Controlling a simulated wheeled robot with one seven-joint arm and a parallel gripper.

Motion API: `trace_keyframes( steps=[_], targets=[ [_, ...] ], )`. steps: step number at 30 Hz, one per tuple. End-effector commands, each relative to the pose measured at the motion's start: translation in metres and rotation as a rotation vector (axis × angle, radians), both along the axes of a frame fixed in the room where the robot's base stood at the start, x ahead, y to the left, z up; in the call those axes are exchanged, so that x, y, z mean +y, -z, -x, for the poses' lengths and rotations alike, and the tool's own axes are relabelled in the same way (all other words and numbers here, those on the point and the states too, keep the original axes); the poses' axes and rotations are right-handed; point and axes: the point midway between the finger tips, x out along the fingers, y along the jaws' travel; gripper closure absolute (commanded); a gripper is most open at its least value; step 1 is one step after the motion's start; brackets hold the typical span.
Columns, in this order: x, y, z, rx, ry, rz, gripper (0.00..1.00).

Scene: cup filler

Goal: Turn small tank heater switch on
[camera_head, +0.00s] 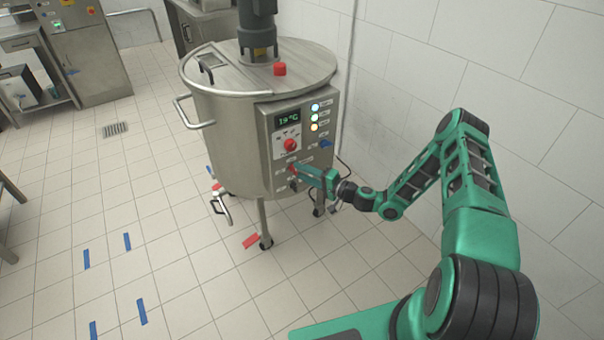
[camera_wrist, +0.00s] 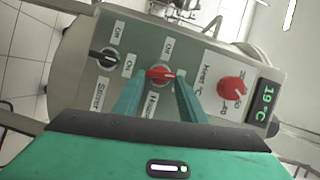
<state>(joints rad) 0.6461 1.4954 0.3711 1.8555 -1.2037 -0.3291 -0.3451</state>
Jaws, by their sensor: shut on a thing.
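The small steel tank (camera_head: 222,125) stands on casters with a control panel (camera_head: 268,150) on its front. The red heater switch (camera_wrist: 160,74) sits between my two green fingertips in the wrist view, and it also shows as a small red spot in the head view (camera_head: 291,168). My gripper (camera_wrist: 158,92) is shut on this switch. The switch's grip lies nearly level in the wrist view, with "Off" printed above it. My fingers partly cover the "Heater" label below it. I cannot tell for sure which position the switch points to.
A black stirrer switch (camera_wrist: 104,58) is left of the heater switch in the wrist view. A red temperature knob (camera_wrist: 232,90) and a 19°C display (camera_wrist: 264,102) are to the right. Three round lamps (camera_head: 314,117) show on the panel. A white wall is close on the right.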

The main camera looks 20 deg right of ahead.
Motion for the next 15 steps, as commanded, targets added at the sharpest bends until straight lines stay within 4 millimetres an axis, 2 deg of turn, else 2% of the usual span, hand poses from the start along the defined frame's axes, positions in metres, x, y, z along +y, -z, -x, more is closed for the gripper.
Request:
trace_keyframes(
  steps=[1,15],
  targets=[
    [-0.0037,0.0057,0.0010,0.015,0.006,-0.022,0.85],
    [-0.0033,0.0086,0.0013,0.062,0.004,-0.161,0.85]
  ],
)
